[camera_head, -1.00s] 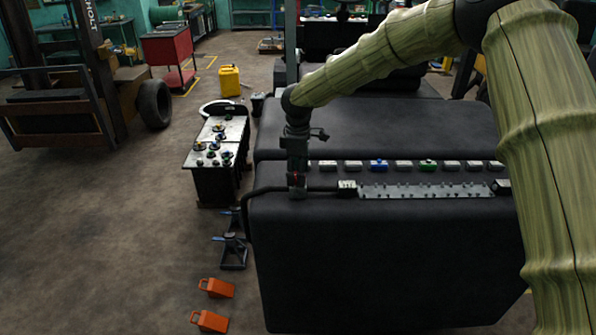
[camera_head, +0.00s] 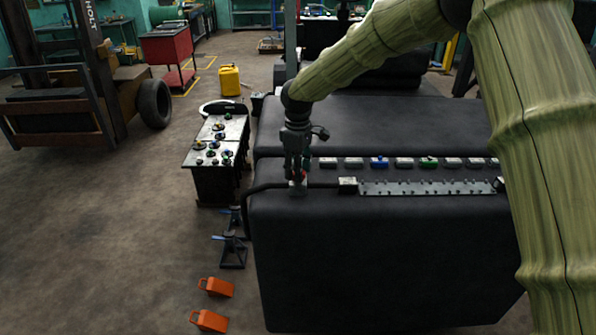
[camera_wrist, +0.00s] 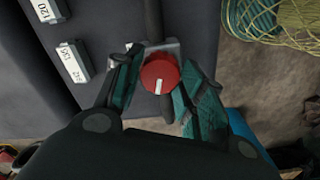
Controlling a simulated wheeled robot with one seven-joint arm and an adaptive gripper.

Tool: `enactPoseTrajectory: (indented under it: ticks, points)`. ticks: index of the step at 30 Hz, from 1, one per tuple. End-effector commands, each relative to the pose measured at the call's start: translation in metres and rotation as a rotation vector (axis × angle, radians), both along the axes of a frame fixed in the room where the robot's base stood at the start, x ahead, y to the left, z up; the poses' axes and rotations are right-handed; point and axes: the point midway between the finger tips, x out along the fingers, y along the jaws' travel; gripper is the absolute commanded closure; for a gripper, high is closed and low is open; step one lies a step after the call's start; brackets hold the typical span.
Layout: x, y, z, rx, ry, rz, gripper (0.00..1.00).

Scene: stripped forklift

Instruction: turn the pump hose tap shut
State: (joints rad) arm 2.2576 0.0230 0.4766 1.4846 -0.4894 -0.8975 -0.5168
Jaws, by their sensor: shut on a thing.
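The pump hose tap is a round red knob (camera_wrist: 160,74) with a short white line on it, upright in the wrist picture. My gripper (camera_wrist: 158,88) has its two green-padded fingers closed around the knob, one on each side. In the head view my gripper (camera_head: 296,172) points down at the left end of the black machine top, and only a bit of red shows between its fingers. A grey metal block (camera_wrist: 172,47) sits behind the knob. A black hose (camera_wrist: 152,18) runs away from it.
Right of my gripper are a small pale box (camera_head: 347,184), a studded metal strip (camera_head: 425,188) and a row of small blocks, one blue (camera_head: 379,162) and one green (camera_head: 428,162).

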Motion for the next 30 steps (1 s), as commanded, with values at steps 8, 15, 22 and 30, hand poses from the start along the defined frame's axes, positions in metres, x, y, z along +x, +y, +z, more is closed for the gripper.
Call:
enactPoseTrajectory:
  ticks: [8,15,22,30]
  points:
    - [0.0005,0.0000,-0.0008,-0.003,-0.003,-0.260,0.84]
    - [0.0007,0.0001,-0.0004,-0.002,-0.003,-0.488,0.84]
    - [0.0008,-0.0005,-0.0004,-0.002,-0.003,-0.708,0.84]
    - [0.0006,-0.0001,0.0002,-0.001,-0.004,-0.957,0.84]
